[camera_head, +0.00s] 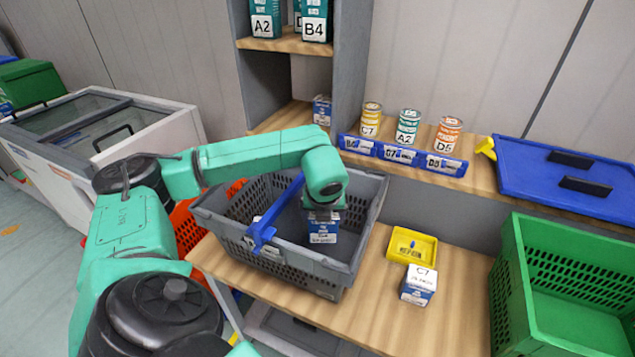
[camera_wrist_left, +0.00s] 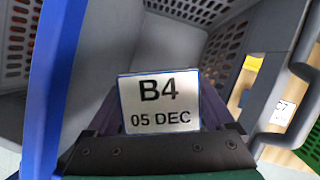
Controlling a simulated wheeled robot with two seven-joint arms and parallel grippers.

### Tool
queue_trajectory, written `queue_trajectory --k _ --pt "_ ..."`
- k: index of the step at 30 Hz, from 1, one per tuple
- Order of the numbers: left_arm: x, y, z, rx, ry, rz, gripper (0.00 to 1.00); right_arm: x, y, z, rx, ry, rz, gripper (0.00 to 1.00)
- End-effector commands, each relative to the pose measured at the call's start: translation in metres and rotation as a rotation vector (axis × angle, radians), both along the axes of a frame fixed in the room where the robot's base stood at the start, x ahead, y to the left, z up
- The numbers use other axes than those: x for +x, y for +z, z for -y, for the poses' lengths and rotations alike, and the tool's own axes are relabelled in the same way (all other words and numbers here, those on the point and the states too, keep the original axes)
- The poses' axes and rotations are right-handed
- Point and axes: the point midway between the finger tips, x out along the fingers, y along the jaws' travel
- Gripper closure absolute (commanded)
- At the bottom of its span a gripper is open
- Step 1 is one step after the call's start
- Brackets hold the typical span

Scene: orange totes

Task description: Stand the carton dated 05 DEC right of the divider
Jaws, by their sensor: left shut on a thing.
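The carton dated 05 DEC is blue and white (camera_head: 322,233); its white top reads B4 and 05 DEC in the left wrist view (camera_wrist_left: 163,103). My left gripper (camera_head: 323,213) is shut on it from above. The carton looks upright inside the grey basket (camera_head: 340,268), right of the blue divider (camera_head: 268,222). The divider also stands at the left edge of the left wrist view (camera_wrist_left: 50,85), apart from the carton's label. Whether the carton's base touches the basket floor is hidden. My right gripper is not in view.
Right of the basket are a yellow tray (camera_head: 430,259) and a C7 carton (camera_head: 417,289) on the wooden table (camera_head: 455,310). A green crate (camera_head: 515,285) stands at the right. Behind, a shelf holds several cans and a blue lid (camera_head: 540,180).

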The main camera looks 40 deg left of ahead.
Motion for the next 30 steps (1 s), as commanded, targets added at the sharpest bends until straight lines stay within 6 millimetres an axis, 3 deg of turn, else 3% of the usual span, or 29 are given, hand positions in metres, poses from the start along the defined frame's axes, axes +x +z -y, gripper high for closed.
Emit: queue_trajectory --k 6,15,18,26,27,28,30 --pt "0.0 -0.067 0.001 -0.003 0.0 -0.002 0.88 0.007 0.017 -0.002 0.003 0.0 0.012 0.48" --pt "0.001 -0.122 0.001 -0.002 0.0 0.001 0.88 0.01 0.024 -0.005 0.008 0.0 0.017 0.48" --pt "0.001 -0.132 0.0 -0.001 0.0 0.002 0.88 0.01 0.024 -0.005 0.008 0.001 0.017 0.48" --pt "0.001 -0.135 0.0 0.0 0.0 0.003 0.88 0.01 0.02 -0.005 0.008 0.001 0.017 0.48" --pt "0.001 -0.135 0.0 -0.001 0.0 0.002 0.05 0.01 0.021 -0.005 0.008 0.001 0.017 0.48" --pt "0.001 -0.134 0.0 0.0 0.001 0.002 0.0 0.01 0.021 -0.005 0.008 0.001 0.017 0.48" --pt "0.001 -0.134 0.0 0.0 0.0 0.001 0.0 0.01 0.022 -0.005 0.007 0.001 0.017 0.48"
